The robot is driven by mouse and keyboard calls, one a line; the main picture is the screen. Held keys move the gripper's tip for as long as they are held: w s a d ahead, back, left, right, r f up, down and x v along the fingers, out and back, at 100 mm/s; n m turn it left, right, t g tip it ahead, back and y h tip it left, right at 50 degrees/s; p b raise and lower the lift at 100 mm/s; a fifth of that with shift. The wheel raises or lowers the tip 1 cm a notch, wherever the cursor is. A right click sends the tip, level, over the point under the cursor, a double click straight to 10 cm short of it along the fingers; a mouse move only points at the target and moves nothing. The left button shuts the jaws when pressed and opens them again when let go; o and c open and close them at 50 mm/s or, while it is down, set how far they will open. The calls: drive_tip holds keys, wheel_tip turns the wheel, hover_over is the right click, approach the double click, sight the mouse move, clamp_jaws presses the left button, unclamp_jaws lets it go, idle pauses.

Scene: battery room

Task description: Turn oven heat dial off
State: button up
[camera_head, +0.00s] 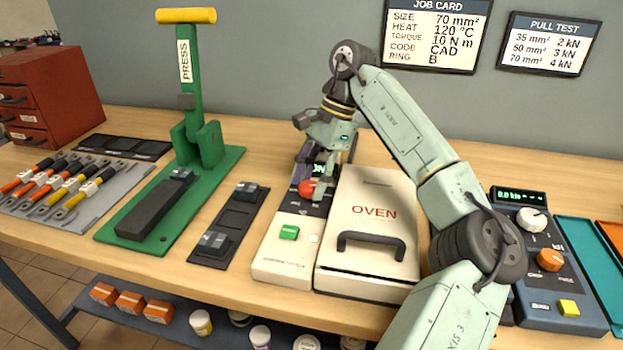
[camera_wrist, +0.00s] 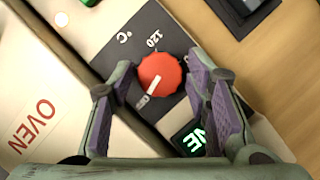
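The oven heat dial (camera_wrist: 161,72) is a red round knob on the oven's dark control panel (camera_wrist: 120,40). Its white pointer line points to the lower left in the wrist view, at a small light mark that I cannot read clearly. The label 120 is at the opposite side. The dial also shows in the head view (camera_head: 306,188), partly hidden by a finger. My gripper (camera_wrist: 160,84) is open, with one purple-padded finger on each side of the dial. Small gaps show beside the knob; I cannot tell whether the right finger touches it. The oven (camera_head: 367,260) has its lid closed.
A lit green display (camera_wrist: 192,138) on the panel is partly covered by a finger. A green button (camera_head: 289,232) is on the oven's front. A green press (camera_head: 205,170) and a dark tray (camera_head: 238,218) stand left; a blue control unit (camera_head: 560,290) stands right.

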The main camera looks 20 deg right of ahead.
drive_tip(key=shift+o, duration=0.7)
drive_tip(key=s+v, duration=0.1)
drive_tip(key=v, duration=1.1)
drive_tip(key=shift+w, duration=0.45)
